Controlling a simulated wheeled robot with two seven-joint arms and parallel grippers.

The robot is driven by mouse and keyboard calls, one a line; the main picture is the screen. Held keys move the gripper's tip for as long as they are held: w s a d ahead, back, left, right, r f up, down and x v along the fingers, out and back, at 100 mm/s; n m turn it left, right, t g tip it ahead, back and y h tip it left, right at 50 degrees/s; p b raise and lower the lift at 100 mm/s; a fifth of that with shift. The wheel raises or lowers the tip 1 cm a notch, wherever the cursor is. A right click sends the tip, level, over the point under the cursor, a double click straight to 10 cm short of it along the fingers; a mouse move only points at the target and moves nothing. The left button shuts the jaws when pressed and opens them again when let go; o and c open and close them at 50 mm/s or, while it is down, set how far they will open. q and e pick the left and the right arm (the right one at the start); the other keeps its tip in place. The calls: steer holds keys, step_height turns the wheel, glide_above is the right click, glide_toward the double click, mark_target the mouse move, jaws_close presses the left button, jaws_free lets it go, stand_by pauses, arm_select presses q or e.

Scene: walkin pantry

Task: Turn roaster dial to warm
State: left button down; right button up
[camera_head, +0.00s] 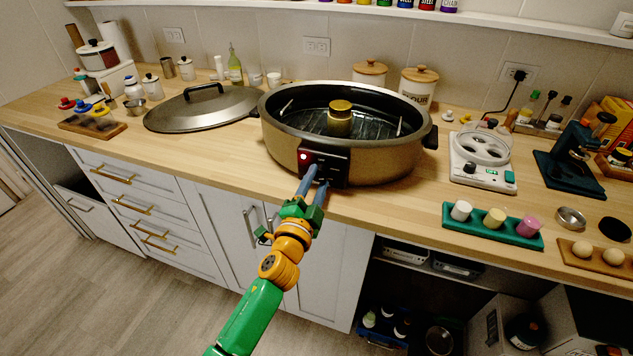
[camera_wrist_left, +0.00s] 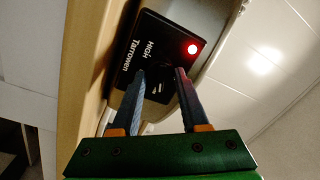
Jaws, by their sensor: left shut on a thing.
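The roaster (camera_head: 390,162) is a large oval pan, bronze outside and dark inside, standing open near the counter's front edge. Its black control panel (camera_head: 334,162) faces me, with a red light lit. My left gripper (camera_head: 317,175) reaches the panel. In the left wrist view its blue fingers (camera_wrist_left: 162,74) are closed about the dark dial (camera_wrist_left: 158,88). The dial is partly hidden and its setting cannot be read clearly. My right gripper is out of view.
A jar with a gold lid (camera_head: 340,118) stands inside the roaster. The roaster lid (camera_head: 200,108) lies to its left on the wooden counter (camera_head: 222,150). A white appliance (camera_head: 480,160) and a green tray of cups (camera_head: 492,230) are at right. Bare counter lies left of the panel.

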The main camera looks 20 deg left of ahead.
arm_select(q)
steer(key=shift+c, duration=2)
jaws_free()
steer(key=s, duration=0.7)
steer(key=shift+f+b, duration=0.25)
steer(key=shift+b, duration=0.05)
